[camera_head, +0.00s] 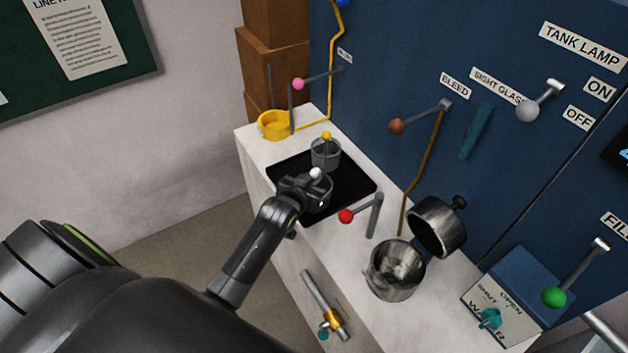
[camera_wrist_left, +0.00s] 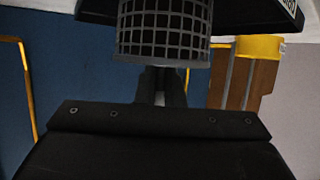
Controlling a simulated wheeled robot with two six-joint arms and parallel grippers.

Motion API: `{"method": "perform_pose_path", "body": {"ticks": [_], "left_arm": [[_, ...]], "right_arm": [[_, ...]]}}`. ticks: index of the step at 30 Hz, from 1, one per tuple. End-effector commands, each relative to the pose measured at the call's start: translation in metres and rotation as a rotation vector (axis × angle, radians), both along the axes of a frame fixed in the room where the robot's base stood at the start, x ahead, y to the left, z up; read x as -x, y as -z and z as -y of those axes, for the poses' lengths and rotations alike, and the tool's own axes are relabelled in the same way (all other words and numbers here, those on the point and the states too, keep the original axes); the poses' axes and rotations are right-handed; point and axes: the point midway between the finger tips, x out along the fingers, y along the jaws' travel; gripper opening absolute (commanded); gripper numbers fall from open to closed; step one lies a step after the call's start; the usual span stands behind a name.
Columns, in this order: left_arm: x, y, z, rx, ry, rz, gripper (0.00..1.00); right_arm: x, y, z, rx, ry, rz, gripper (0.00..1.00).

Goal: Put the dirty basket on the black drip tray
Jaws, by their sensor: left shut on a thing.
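The black drip tray (camera_head: 352,184) lies on the white counter. A grey basket with a yellow knob (camera_head: 326,155) stands on its far part. My left gripper (camera_head: 312,180) is over the near part of the tray, shut on a second basket (camera_head: 321,194) with a white knob. That basket is upright and partly hidden by the gripper; I cannot tell whether its bottom touches the tray. In the left wrist view a mesh basket (camera_wrist_left: 165,30) shows beyond the gripper fingers (camera_wrist_left: 161,85), against the black tray. No clear dirt shows on either basket. My right gripper is out of view.
A yellow cup (camera_head: 274,125) stands at the counter's far corner. A red-knobbed lever (camera_head: 347,216) rises close to the tray's right side. An open metal pot (camera_head: 394,272) with its lid tilted up stands nearer. The blue panel (camera_head: 400,70) carries several levers.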

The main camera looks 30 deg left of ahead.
Motion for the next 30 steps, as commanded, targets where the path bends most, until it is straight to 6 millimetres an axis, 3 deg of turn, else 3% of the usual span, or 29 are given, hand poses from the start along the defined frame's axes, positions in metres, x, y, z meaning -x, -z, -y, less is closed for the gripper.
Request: {"method": "perform_pose_path", "body": {"ticks": [11, 12, 17, 30], "left_arm": [[-0.0004, 0.0037, 0.0002, 0.0, 0.0, 0.003, 0.0], [-0.0001, 0.0048, 0.0001, 0.0, 0.0, 0.001, 0.1], [-0.0001, 0.0041, 0.0, 0.0, 0.0, 0.001, 0.3], [0.0064, -0.0004, 0.0001, 0.001, 0.0, 0.0, 0.3]], "right_arm": [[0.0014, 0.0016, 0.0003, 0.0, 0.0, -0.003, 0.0], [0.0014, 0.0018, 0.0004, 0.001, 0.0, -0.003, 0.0], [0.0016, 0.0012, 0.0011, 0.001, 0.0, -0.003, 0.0], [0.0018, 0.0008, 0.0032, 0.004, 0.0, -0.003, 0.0]]}}
